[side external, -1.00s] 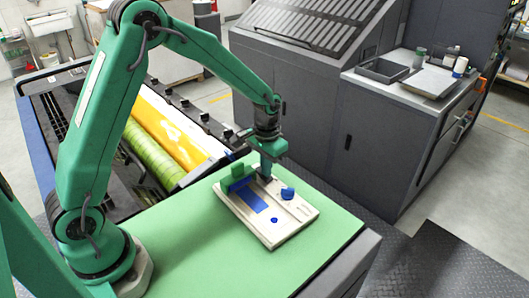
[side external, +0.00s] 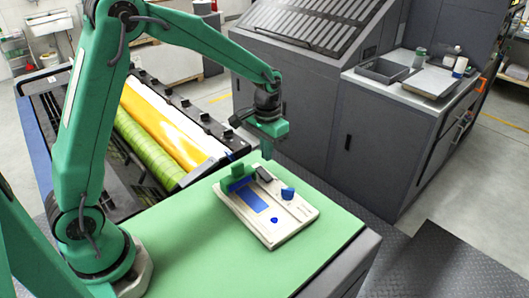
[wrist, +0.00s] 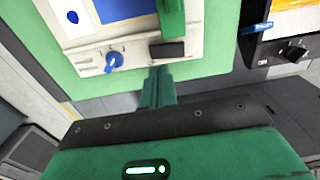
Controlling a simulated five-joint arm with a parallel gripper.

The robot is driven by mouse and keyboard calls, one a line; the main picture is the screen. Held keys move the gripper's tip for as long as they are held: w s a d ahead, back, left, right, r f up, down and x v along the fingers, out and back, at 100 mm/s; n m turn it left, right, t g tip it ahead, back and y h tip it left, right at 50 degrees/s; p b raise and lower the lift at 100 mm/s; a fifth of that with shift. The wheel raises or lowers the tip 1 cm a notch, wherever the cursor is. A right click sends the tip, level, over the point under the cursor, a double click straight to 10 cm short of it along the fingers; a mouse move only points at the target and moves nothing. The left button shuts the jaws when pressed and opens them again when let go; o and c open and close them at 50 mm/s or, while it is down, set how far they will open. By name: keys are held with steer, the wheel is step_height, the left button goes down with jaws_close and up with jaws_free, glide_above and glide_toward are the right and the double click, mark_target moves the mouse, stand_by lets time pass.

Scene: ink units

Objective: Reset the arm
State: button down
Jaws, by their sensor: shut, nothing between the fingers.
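My gripper (side external: 267,155) is shut and empty, raised above the far edge of a cream panel (side external: 291,232) on the green table top. Its closed fingers also show in the wrist view (wrist: 158,76), near the panel's edge in the picture. The panel bears a blue rectangle (side external: 256,203), a blue knob (side external: 288,193), a small blue spot (side external: 274,220), a green block (side external: 236,182) and a small dark piece (side external: 263,174). In the wrist view the knob (wrist: 114,61) and dark piece (wrist: 168,49) lie just beyond the fingers.
A machine with a yellow roller (side external: 160,125) and a green roller (side external: 147,150) stands left of the green table top (side external: 200,245). A grey cabinet (side external: 385,145) behind bears a dark tray (side external: 383,71) and bottles. The table top's front is clear.

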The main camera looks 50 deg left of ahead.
steer(key=shift+r, duration=0.5)
steer(key=shift+s+r, duration=0.1)
steer(key=shift+r, duration=0.05)
steer(key=s+r+t, duration=0.3)
steer(key=s+r, duration=0.7)
steer(key=r, duration=0.1)
steer(key=s+a+r+t, duration=0.1)
steer(key=s+r+t, duration=0.1)
steer(key=s, duration=1)
steer(key=shift+s+r+t, duration=0.2)
steer(key=shift+r+t, duration=0.05)
steer(key=shift+t, duration=0.05)
